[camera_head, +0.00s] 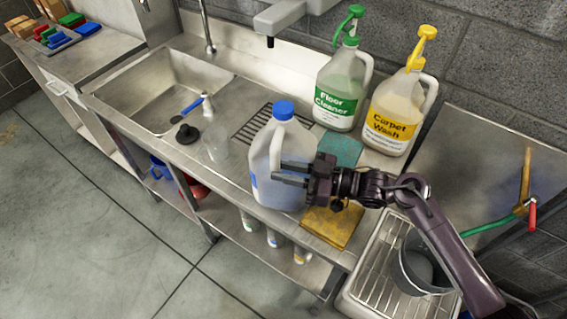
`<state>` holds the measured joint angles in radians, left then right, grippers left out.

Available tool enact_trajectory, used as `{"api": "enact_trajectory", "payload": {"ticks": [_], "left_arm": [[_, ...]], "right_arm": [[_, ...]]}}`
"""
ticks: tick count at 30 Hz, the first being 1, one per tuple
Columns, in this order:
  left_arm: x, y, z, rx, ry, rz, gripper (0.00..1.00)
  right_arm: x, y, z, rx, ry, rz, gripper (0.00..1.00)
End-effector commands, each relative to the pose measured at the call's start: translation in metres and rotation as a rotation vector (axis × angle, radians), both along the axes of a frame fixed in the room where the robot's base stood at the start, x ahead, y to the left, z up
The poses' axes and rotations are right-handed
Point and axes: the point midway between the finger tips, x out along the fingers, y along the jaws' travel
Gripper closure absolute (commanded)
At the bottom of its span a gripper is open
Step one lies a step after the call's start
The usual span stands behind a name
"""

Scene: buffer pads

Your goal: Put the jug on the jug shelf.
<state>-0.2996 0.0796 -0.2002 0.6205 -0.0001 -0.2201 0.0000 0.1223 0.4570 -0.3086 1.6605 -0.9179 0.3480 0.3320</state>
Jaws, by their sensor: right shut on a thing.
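A white translucent jug (269,178) with a blue cap stands upright at the front edge of the steel counter, or just above it; I cannot tell if it touches. My right gripper (280,174) reaches in from the right and is shut on the jug at its handle side. The fingers cover part of the jug. A lower shelf (228,218) runs under the counter with several bottles on it; I cannot tell whether it is the jug shelf. My left gripper is not in view.
A green-labelled Floor Cleaner jug (338,88) and a yellow-labelled Carpet Wash jug (394,115) stand at the back. A teal pad (341,150) and a yellow pad (333,224) lie nearby. A clear spray bottle (214,140) stands left, beside the sink (160,90). A bucket (420,264) sits at the right.

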Motion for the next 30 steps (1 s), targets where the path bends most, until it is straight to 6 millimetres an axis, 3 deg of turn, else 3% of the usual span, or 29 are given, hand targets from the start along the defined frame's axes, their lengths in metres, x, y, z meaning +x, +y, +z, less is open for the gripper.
{"api": "enact_trajectory", "payload": {"ticks": [10,14,30], "left_arm": [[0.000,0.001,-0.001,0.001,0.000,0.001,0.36],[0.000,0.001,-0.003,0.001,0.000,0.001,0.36],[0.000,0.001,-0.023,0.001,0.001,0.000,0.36]], "right_arm": [[0.002,0.000,0.010,0.006,-0.014,-0.001,1.00],[0.002,0.000,0.024,0.008,-0.018,-0.001,1.00],[0.001,0.000,0.148,0.006,-0.024,-0.001,1.00]]}}
